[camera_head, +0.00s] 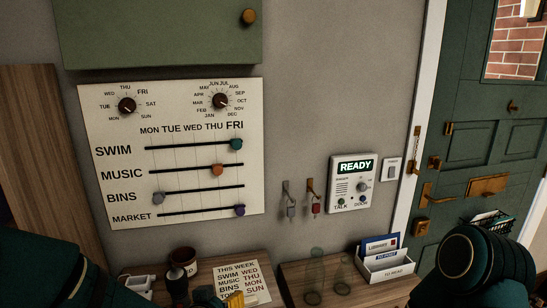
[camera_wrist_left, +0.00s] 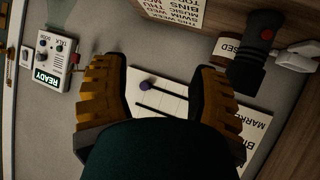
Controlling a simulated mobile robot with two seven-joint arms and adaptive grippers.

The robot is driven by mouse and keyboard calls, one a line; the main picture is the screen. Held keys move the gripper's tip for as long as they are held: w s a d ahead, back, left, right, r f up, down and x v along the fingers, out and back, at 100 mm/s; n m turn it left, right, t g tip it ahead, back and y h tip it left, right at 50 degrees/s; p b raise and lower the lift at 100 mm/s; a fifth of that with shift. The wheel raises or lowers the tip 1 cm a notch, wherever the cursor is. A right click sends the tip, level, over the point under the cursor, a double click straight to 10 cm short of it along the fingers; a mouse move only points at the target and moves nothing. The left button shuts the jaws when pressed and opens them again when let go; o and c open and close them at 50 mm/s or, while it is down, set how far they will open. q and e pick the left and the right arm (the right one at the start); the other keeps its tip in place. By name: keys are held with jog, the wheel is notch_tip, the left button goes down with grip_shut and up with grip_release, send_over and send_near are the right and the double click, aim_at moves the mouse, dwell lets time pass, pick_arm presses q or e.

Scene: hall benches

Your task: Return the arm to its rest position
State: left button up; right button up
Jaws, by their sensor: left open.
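My left gripper (camera_head: 237,299) shows at the bottom edge of the head view as a yellow fingertip, in front of the paper list. In the left wrist view its two ribbed yellow-brown fingers (camera_wrist_left: 157,70) stand wide apart with nothing between them. Beyond them is the white planner board (camera_wrist_left: 172,103) with the purple slider knob (camera_wrist_left: 146,86). My left arm (camera_head: 40,275) is a dark green shape at lower left. My right arm (camera_head: 480,270) shows at lower right; its gripper is out of view.
The planner board (camera_head: 120,184) hangs on the wall under a green cabinet (camera_head: 160,35). Keys, a READY intercom (camera_head: 352,185) and a green door (camera_head: 480,120) are right.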

pick_arm(q)
jog(key=s+f+g, duration=0.3)
jog(key=s+f, duration=0.2)
jog(key=f, duration=0.3)
jog(key=s+d+f+g+h, duration=0.1)
jog(key=s+f+g, duration=0.2)
jog(key=s+f, duration=0.2)
jog(key=s+d+f+n+g+h, duration=0.1)
jog(key=s+f+g, duration=0.3)
jog(key=f, duration=0.8)
jog(key=shift+s, duration=1.1)
